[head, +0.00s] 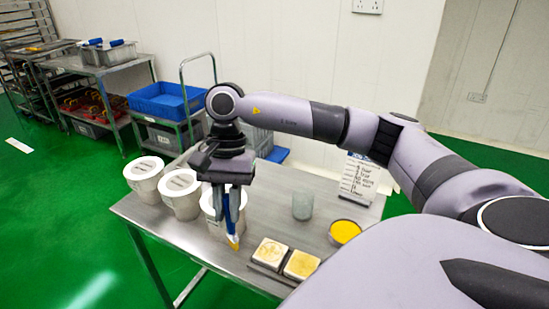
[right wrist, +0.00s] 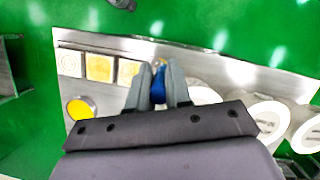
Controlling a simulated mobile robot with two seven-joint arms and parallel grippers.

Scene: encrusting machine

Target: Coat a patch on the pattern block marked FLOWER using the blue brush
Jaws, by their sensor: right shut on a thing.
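My right gripper (head: 232,206) is shut on the blue brush (head: 233,228) and holds it tip down, left of the blocks. The brush's tip is yellow. In the right wrist view the blue handle (right wrist: 158,92) sits between the fingers (right wrist: 158,80). Two square pattern blocks, one pale (head: 270,251) and one yellower (head: 301,264), lie near the table's front edge. The right wrist view shows three blocks in a row (right wrist: 70,63). I cannot read which is marked FLOWER. A bowl of yellow liquid (head: 345,231) stands behind and right of the blocks. My left gripper is not in view.
Three lidded white tubs (head: 145,172) line the left of the metal table (head: 258,215). A clear cup (head: 303,206) and a sign stand (head: 358,180) are further back. A cart with a blue crate (head: 163,101) and a rack stand behind. My right arm and body cover the right side.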

